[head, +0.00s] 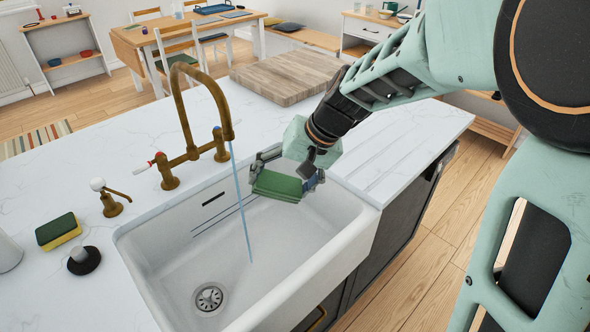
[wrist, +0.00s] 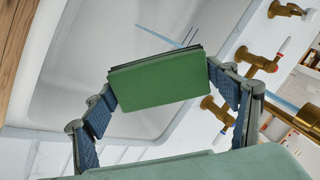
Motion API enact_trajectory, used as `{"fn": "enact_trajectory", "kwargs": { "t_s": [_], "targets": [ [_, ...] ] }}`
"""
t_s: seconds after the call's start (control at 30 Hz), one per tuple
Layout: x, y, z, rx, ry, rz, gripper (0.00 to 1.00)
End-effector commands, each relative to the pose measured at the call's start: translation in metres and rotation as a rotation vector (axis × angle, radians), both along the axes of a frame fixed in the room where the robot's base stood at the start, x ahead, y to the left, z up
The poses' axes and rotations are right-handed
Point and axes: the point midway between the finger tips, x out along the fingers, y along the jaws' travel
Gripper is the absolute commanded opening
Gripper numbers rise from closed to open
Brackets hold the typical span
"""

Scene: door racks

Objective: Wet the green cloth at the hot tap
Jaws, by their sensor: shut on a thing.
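My gripper (head: 287,178) is shut on the green cloth (head: 277,186), a folded flat block held over the right end of the sink. In the wrist view, the cloth (wrist: 158,82) sits between the two blue-padded fingers. The brass tap (head: 184,110) stands behind the sink and has two side handles. The left handle has a red-marked lever (head: 151,163); the other handle has a blue mark in the wrist view (wrist: 223,129). A thin blue stream of water (head: 241,200) falls from the spout into the sink. The cloth is to the right of the stream, apart from it.
The white sink (head: 345,232) has a drain (head: 209,298) at its front left. A wooden board (head: 290,76) lies behind on the counter.

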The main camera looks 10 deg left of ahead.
Motion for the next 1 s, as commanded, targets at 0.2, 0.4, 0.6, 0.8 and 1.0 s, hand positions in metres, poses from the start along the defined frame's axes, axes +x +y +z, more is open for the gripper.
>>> {"fn": "enact_trajectory", "kwargs": {
  "t_s": [0.2, 0.4, 0.6, 0.8, 1.0],
  "targets": [
    [0.006, 0.022, -0.004, 0.001, 0.002, 0.003, 0.6],
    [0.012, 0.04, -0.009, 0.0, 0.001, 0.003, 0.6],
    [0.017, 0.054, -0.012, 0.0, 0.001, 0.002, 0.6],
    [0.019, 0.061, -0.013, 0.0, 0.0, 0.001, 0.6],
    [0.02, 0.062, -0.013, 0.0, 0.001, 0.0, 0.6]
  ]
}}
